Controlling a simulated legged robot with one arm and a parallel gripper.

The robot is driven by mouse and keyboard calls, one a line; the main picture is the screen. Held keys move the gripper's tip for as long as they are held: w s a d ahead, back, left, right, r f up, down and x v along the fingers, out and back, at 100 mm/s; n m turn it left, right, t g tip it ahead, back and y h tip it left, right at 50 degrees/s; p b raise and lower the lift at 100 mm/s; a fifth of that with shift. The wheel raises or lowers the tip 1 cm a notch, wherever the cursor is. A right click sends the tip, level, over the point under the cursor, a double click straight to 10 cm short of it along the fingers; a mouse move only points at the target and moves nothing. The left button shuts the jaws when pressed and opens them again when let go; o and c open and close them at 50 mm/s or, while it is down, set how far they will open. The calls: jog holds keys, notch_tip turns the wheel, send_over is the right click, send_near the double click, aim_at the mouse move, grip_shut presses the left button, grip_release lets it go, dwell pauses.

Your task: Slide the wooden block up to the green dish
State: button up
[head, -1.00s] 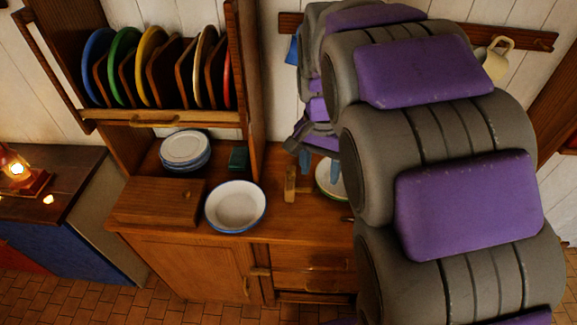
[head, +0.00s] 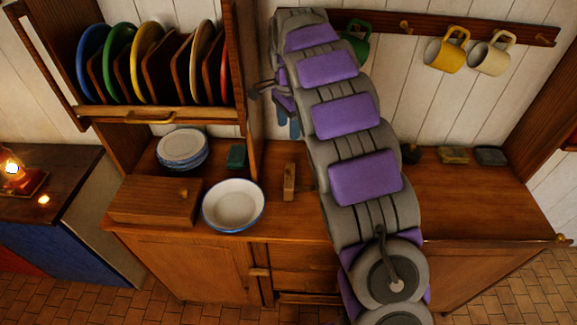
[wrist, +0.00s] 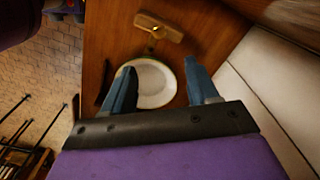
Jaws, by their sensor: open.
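The wooden block (head: 289,182) stands on the brown counter, right of a blue-rimmed white bowl. In the wrist view the block (wrist: 160,27) lies beyond the dish with a small gap between them. A brass-coloured part shows on its near side. The green dish (wrist: 155,84) looks white inside with a thin green rim; my arm hides it in the head view. My gripper (head: 288,125) is open and empty, above the counter near the back wall. In the wrist view the blue fingers of my gripper (wrist: 160,70) frame the dish, with nothing between them.
The blue-rimmed bowl (head: 234,205) and a wooden box (head: 155,199) stand left of the block. Stacked plates (head: 182,147) and a small dark green item (head: 237,156) are behind. The plate rack (head: 160,113) overhangs the left side. Mugs (head: 446,49) hang right. The right counter is mostly clear.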

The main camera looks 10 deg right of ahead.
aim_at(289, 168)
notch_tip(289, 168, down, 16)
jog(key=b, duration=0.3)
jog(key=shift+s+f+b, duration=0.1)
jog(key=shift+f+b, duration=0.15)
jog(key=shift+b, duration=0.05)
grip_shut()
dwell(0.4)
jog(key=shift+d, duration=0.1)
